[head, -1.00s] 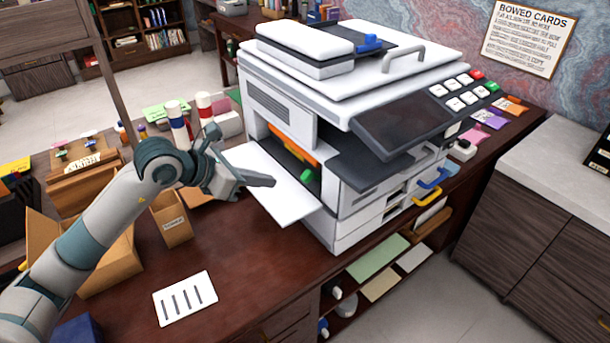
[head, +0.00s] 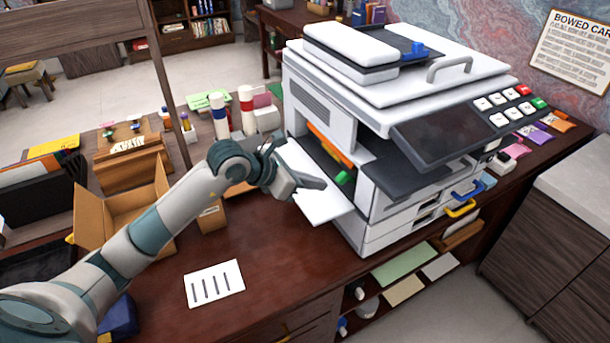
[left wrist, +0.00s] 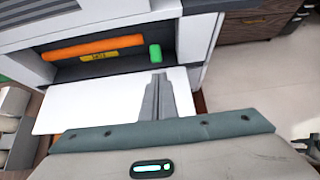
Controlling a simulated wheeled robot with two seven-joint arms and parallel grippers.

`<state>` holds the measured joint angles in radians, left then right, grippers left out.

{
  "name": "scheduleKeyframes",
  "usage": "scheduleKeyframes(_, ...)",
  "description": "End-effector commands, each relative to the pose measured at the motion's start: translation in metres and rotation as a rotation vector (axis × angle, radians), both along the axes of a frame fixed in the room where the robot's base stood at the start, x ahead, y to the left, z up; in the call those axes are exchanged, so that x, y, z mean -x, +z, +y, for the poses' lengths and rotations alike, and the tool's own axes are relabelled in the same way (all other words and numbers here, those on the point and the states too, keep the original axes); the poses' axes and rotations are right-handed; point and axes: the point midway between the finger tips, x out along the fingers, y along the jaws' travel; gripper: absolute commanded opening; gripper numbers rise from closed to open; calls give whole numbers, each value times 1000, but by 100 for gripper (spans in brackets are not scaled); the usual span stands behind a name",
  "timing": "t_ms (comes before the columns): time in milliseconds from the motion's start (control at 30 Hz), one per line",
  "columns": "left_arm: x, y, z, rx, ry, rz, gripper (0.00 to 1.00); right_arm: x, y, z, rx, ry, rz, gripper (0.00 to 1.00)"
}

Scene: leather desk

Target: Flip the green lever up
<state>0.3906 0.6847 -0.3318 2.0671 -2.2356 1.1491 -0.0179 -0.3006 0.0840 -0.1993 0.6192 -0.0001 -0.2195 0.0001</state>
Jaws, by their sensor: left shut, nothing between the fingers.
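The green lever (head: 345,177) sits inside the open side of the white copier (head: 330,90), near the right end of an orange roller (head: 328,145). In the left wrist view the green lever (left wrist: 155,53) stands just right of the orange roller (left wrist: 92,47). The white side panel (head: 325,207) is folded down in front of the opening. My left gripper (head: 318,184) is shut and empty, over this panel, short of the lever and apart from it. In the left wrist view its fingertips (left wrist: 158,78) point toward the lever. My right gripper is out of view.
Red-capped and blue-capped bottles (head: 219,115) stand left of the copier. An open cardboard box (head: 120,210) and a marked white card (head: 214,284) are on the dark desk. Bare desk top (head: 290,250) lies in front of the panel.

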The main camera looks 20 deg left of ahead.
Motion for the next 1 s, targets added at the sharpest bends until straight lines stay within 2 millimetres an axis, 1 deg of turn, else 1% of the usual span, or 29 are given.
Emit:
scheduleKeyframes(33,-5,-2,-5,5,1,4,0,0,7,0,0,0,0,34)
scheduleKeyframes(100,-11,-8,-10,2,0,1,0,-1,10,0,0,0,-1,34)
scheduleKeyframes(333,-25,-22,-20,1,1,0,0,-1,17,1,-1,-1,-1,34)
scheduleKeyframes(500,-27,-26,-21,0,0,0,0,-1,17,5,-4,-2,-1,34)
scheduleKeyframes(767,-27,-26,-21,-1,-1,0,0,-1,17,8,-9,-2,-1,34)
scheduleKeyframes(1000,-28,-22,-14,-15,0,17,0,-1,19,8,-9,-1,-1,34)
